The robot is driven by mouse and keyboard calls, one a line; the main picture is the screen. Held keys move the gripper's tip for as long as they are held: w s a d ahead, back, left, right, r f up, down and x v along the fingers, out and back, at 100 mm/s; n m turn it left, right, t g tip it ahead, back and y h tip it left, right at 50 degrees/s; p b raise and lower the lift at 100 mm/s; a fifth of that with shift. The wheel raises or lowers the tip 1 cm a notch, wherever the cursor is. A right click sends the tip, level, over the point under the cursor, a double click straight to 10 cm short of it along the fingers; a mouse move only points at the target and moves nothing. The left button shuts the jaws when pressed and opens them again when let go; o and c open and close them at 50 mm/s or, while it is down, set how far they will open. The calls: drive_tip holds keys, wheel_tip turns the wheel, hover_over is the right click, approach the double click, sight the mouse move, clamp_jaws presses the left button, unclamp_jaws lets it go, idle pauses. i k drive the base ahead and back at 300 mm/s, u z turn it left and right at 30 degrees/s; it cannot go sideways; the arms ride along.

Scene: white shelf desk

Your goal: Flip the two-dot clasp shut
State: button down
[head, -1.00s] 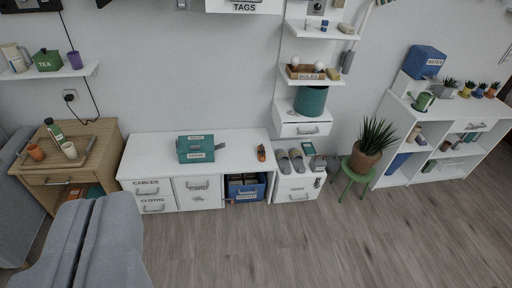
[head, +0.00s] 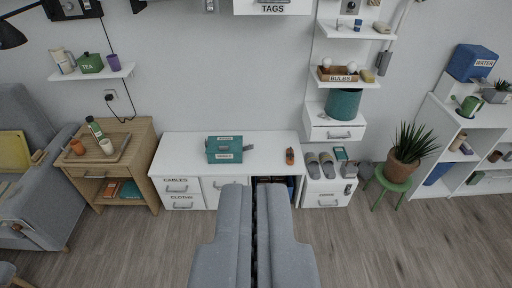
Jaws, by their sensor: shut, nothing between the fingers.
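A teal box (head: 224,149) with pale labels sits on top of the white desk (head: 271,145), left of its middle. A small dark fitting shows on the box's front right, too small to tell whether it is a clasp or whether it has dots. My gripper (head: 254,190) is the grey pair of parts at the bottom middle, pointing forward. Its two sides lie close together, shut, with nothing seen between them. In the picture it is below and right of the box, apart from it, and covers part of the desk's front.
A wooden side table (head: 140,150) stands left, a potted plant (head: 410,145) right. Shelves hang above. The desk top around the box is mostly clear.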

sight(249, 147)
drive_tip(key=i, duration=0.95)
drive_tip(key=u, duration=0.05)
